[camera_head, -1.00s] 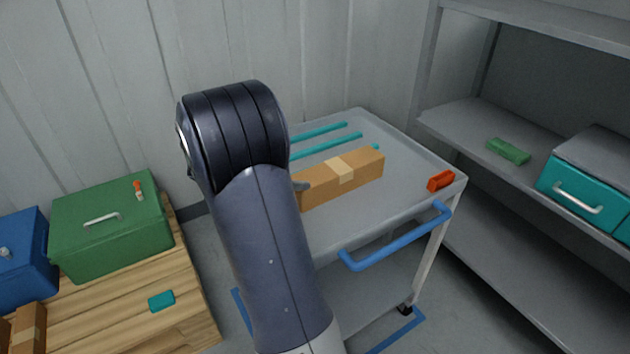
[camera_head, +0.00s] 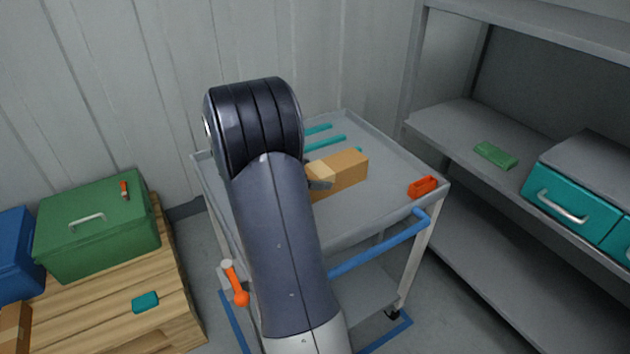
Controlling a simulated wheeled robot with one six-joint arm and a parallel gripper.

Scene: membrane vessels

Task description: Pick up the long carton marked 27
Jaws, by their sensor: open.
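A long brown carton (camera_head: 346,171) with a paler tape band lies on the grey top of the cart (camera_head: 375,205). Its left part is hidden behind my arm, and I cannot read any number on it. A small part of my gripper (camera_head: 320,183) shows at the right side of my arm, close in front of the carton's tape band. The gripper is open; whether it touches the carton cannot be told, as most of it is hidden by my arm.
Teal strips (camera_head: 325,143) lie behind the carton. An orange object (camera_head: 422,187) is at the cart's right corner, above the blue handle (camera_head: 380,246). Shelving (camera_head: 455,120) with a green block (camera_head: 495,155) and teal case (camera_head: 570,197) stands right. A green box (camera_head: 95,230) sits on wooden boards left.

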